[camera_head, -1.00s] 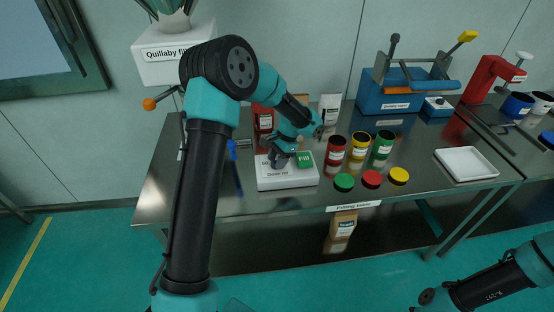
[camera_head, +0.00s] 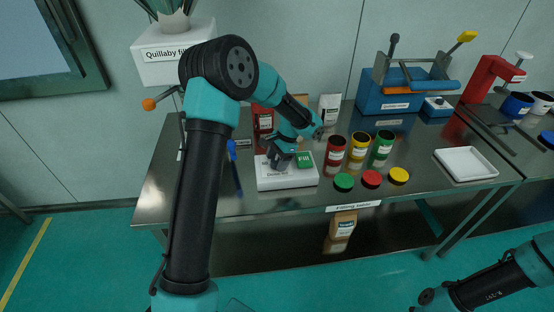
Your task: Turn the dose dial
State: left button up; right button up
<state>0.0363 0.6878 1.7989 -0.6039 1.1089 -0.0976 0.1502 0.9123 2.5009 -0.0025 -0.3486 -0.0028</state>
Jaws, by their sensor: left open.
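The white dosing box (camera_head: 288,182) stands on the steel filling table, with a green "Fill" button (camera_head: 304,160) on its top right. My left gripper (camera_head: 279,163) is over the left part of the box's top, pointing down, with its jaws open. The dose dial is hidden behind the gripper; I cannot tell whether the fingers touch it. The dose label on the box is partly covered. My right arm shows at the lower right, and its gripper is not clearly visible.
Red (camera_head: 335,151), yellow (camera_head: 359,146) and green (camera_head: 381,149) cups stand right of the box. Green, red and yellow lids lie before them. A blue-handled tool (camera_head: 234,165) lies to the left. A white tray (camera_head: 465,163) is at right.

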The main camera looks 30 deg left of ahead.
pick_arm(q)
jog(key=v, duration=1.7)
jog(key=shift+r, duration=0.15)
jog(key=shift+w+d, duration=0.15)
